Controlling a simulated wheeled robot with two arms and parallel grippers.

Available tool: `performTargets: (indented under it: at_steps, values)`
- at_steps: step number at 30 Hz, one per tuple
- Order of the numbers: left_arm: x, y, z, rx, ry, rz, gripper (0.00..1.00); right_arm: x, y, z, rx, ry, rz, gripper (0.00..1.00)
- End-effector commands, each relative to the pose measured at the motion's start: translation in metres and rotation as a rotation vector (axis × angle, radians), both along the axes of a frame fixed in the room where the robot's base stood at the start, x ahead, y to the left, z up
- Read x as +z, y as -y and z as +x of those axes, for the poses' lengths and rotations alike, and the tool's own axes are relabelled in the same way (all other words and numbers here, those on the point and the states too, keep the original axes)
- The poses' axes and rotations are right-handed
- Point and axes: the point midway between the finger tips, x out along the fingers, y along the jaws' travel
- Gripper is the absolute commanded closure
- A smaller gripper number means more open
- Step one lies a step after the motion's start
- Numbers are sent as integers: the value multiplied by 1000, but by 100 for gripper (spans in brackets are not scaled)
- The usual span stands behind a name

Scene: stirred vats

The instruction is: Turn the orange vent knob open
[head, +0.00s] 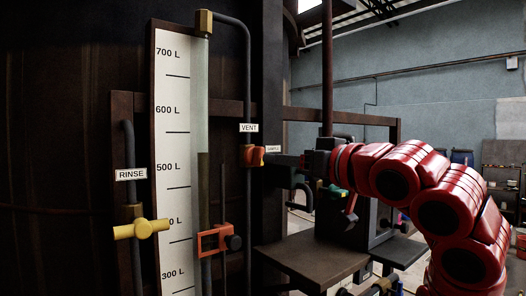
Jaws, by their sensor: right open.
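The orange vent knob (257,157) sits on the valve of the thin vertical pipe, just below the VENT label (249,128). My right gripper (276,160) reaches in from the right, at the end of my red arm. Its dark fingers point left and their tips are at the knob's right side. It is open; the gap between the fingers is hard to see from here. I cannot tell whether the fingers touch the knob. My left gripper is not in view.
A level scale (172,205) with a sight tube stands to the left, with an orange-red slider bracket (214,239) on it. A yellow handle (141,229) sits below the RINSE label (131,174). A dark metal shelf (313,260) lies below my right gripper.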

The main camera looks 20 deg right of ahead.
Motion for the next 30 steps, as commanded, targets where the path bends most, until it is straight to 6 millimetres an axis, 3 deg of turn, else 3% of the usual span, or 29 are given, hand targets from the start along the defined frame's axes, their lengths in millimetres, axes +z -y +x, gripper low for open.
performTargets:
  at_steps: [3, 9, 21, 23, 30]
  values:
    - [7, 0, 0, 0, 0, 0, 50, 2, -11, 24, 6, -1, 3, 51]
    - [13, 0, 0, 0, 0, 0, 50, 1, -20, 52, 2, -2, 0, 51]
    - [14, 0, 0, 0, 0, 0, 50, 0, -23, 61, 0, 2, -2, 51]
    - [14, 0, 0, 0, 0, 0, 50, 0, -23, 61, 0, 2, -2, 58]
    - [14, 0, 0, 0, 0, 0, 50, 0, -23, 61, 0, 2, -2, 100]
